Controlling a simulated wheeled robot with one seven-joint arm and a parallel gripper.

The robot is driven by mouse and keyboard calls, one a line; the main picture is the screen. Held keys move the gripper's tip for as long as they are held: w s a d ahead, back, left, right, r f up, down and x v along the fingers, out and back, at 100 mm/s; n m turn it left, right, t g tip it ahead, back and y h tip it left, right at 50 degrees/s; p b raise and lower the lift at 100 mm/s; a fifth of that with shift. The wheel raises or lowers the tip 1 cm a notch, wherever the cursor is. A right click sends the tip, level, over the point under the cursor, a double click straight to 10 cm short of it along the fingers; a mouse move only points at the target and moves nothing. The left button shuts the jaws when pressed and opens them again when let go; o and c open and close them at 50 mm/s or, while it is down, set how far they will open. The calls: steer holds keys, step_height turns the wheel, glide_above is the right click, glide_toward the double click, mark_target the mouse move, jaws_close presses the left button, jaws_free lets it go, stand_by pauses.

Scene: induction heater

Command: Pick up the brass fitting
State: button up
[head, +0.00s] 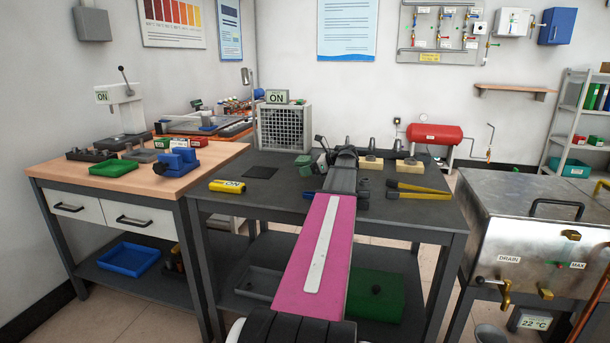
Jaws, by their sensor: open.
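My pink arm reaches away from me over the dark workbench (420,212). My gripper (346,151) is at its far end, small in the picture, open, near the back of the bench. I cannot single out the brass fitting with certainty. Small grey parts on light wooden blocks stand just right of my gripper, one block (371,164) close by and another block (410,165) farther right. My arm and wrist hide part of the bench top behind them.
Yellow-handled tongs (425,190) lie right of my arm. A yellow cylinder (227,186) lies left, near a dark square pad (260,172). A caged heater unit (285,128) stands behind. A metal tank (540,215) stands right, a wooden bench (75,172) left. The bench's front left is clear.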

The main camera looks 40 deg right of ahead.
steer(key=shift+w+a+f, duration=0.25)
steer(key=shift+w+a, duration=0.05)
steer(key=shift+w, duration=0.1)
steer(key=c, duration=1.1)
steer(key=shift+r, duration=0.1)
steer(key=shift+r, duration=0.45)
steer(key=r, duration=0.1)
steer(key=a+r, duration=0.1)
steer(key=r, duration=0.1)
steer(key=shift+s+r, duration=0.15)
steer(key=shift+r, duration=0.15)
steer(key=s+a+r, duration=0.1)
steer(key=a+r, duration=0.5)
steer(key=a, duration=0.4)
steer(key=shift+s+a+r, duration=0.2)
steer(key=shift+s+a, duration=0.05)
steer(key=shift+s, duration=0.1)
